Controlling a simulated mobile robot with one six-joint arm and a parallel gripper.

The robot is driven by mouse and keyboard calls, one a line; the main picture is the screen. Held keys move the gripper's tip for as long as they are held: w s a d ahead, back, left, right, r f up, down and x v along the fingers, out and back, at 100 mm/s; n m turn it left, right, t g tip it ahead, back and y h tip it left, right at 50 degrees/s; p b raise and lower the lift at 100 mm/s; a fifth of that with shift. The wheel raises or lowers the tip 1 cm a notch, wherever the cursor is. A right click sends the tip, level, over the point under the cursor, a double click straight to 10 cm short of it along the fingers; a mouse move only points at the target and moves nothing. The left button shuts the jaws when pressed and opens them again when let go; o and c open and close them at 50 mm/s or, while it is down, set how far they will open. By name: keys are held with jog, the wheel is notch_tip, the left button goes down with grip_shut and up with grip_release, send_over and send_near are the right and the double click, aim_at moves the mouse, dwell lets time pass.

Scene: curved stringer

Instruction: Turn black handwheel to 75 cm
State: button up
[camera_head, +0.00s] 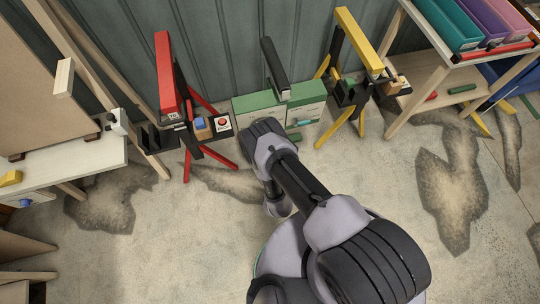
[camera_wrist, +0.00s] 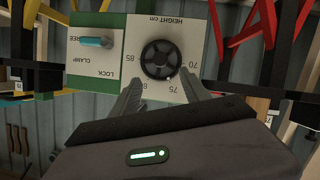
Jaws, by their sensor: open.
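The black handwheel (camera_wrist: 161,59) sits on a pale dial plate marked "HEIGHT cm", which appears upside down in the wrist view. The numbers 85, 80, 75 and 70 run around the wheel. A small pale mark shows near the wheel's lower rim, too small to read surely. My gripper (camera_wrist: 161,92) is open and empty. Its fingers lie either side of the wheel's lower edge, apart from it as far as I can tell. In the head view my arm hides the gripper and wheel.
A blue lever (camera_wrist: 96,42) beside the wheel sits on a FREE/CLAMP/LOCK plate. The green housing (camera_head: 307,106) carries a black post (camera_head: 275,68). A red stand (camera_head: 167,80) is on its left, a yellow stand (camera_head: 358,42) on its right. Floor in front is clear.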

jog(key=p+v, duration=0.1)
jog(key=v, duration=0.4)
jog(key=shift+s, duration=0.1)
